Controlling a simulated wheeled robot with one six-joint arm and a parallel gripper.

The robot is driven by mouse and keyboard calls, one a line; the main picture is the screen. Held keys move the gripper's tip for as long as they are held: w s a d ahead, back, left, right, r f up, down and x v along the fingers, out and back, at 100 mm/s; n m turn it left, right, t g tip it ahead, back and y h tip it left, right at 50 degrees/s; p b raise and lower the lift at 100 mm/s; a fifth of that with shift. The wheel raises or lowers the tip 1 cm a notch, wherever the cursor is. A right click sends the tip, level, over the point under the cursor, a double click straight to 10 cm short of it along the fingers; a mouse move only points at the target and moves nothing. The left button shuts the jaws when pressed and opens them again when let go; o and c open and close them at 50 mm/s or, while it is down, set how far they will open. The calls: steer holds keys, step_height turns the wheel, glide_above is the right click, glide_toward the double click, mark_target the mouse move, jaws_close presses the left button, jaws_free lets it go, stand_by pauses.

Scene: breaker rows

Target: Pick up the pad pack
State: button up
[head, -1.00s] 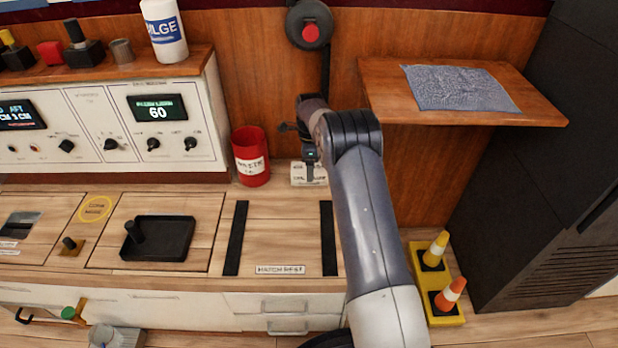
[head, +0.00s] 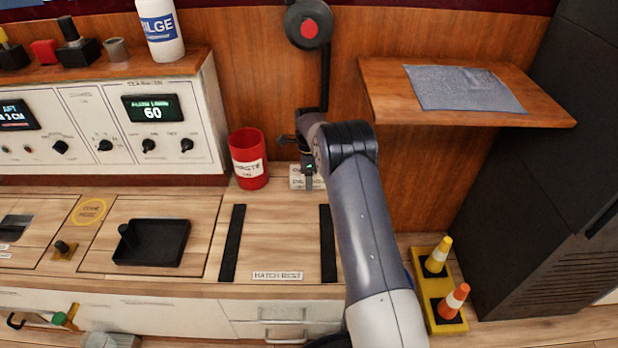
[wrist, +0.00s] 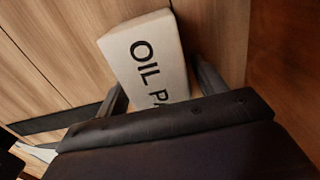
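The pad pack (wrist: 147,52) is a pale block with dark lettering reading "OIL PA…" in the wrist view. Its lower end is hidden behind my gripper's dark body. In the head view the pack (head: 297,183) rests on the wooden counter against the back panel, partly covered by my gripper (head: 308,183). In the wrist view my gripper (wrist: 160,82) is open, with one finger on each side of the pack. A narrow gap seems to show beside the right finger; contact on the left is unclear.
A red waste bin (head: 248,160) stands just left of the pack. A wooden shelf (head: 540,108) with a grey cloth (head: 463,88) juts out at the right. Two black strips (head: 328,245) flank the clear hatch in front. Small cones (head: 453,302) stand lower right.

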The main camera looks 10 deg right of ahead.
steer(key=c, duration=0.9)
steer(key=shift+r, duration=0.15)
